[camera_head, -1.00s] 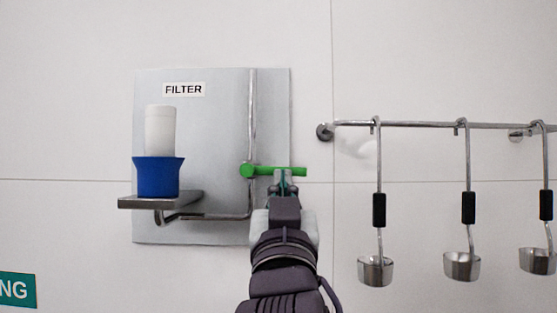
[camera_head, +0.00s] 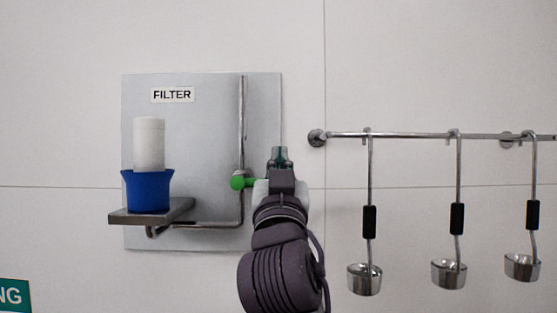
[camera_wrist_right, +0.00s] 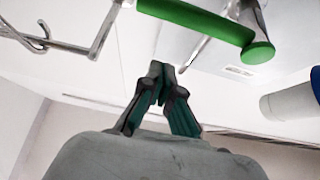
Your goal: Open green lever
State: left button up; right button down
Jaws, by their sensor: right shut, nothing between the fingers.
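The green lever (camera_head: 238,182) is on the vertical metal pipe (camera_head: 242,120) of the panel labelled FILTER. Its round hub shows, but its bar is mostly hidden behind my right gripper (camera_head: 279,155). In the right wrist view the green lever (camera_wrist_right: 195,18) crosses the top of the picture. My right gripper (camera_wrist_right: 163,72) is shut and empty, with a gap in that picture between its fingertips and the lever. In the head view the fingertips show above the height of the hub, to its right. Whether any part of the gripper touches the lever, I cannot tell. My left gripper is not in view.
A blue cup (camera_head: 148,190) with a white cylinder (camera_head: 149,145) stands on a small metal shelf (camera_head: 126,217) left of the lever. A metal rail (camera_head: 415,135) with hanging ladles (camera_head: 365,278) is on the wall to the right. Bare wall lies above.

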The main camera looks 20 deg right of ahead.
pick_arm(q)
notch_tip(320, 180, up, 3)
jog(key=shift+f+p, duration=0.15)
jog(key=shift+p, duration=0.7)
pick_arm(e)
jog(key=w+f, duration=0.2)
jog(key=f, duration=0.1)
jog(key=shift+d+f, duration=0.1)
jog(key=shift+d, duration=0.1)
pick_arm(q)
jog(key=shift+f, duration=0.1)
